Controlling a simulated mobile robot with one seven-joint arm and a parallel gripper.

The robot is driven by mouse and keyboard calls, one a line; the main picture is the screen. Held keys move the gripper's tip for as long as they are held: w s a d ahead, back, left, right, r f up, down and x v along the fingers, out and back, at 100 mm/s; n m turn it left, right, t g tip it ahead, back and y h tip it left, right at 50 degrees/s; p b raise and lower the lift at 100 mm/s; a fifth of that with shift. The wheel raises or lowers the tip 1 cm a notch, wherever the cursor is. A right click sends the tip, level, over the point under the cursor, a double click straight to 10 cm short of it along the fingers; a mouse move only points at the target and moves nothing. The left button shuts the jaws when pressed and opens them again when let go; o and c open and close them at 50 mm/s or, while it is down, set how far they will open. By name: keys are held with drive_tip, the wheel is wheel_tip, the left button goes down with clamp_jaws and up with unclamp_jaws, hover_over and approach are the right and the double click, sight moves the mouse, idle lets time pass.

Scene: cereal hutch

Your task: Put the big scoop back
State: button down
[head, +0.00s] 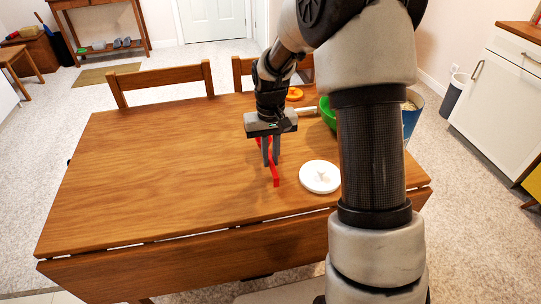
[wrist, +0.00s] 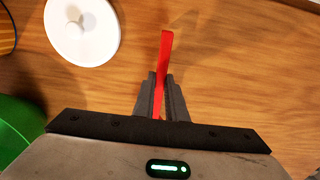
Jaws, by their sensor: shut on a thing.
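A red scoop (head: 275,178) shows as a long, narrow red strip, its handle part, above the wooden table. My gripper (head: 271,163) is shut on it, with one grey finger on each side. In the wrist view the red scoop (wrist: 166,50) stands up between the fingers of my gripper (wrist: 162,82) and sticks out beyond their tips. Its bowl is not clearly seen, and I cannot tell whether it touches the table. A blue container (head: 411,116) with pale contents stands at the right, partly hidden behind my arm.
A round white lid with a knob (head: 320,177) lies on the table (head: 150,170) just right of the scoop. A green bowl (head: 327,112) and an orange object (head: 294,94) are farther back. Chairs (head: 160,80) stand behind the table. The table's left side is clear.

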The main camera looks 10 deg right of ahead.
drive_tip(key=shift+f+b, duration=0.35)
drive_tip(key=shift+f, duration=0.25)
idle(0.3)
drive_tip(key=c, duration=1.7)
unclamp_jaws()
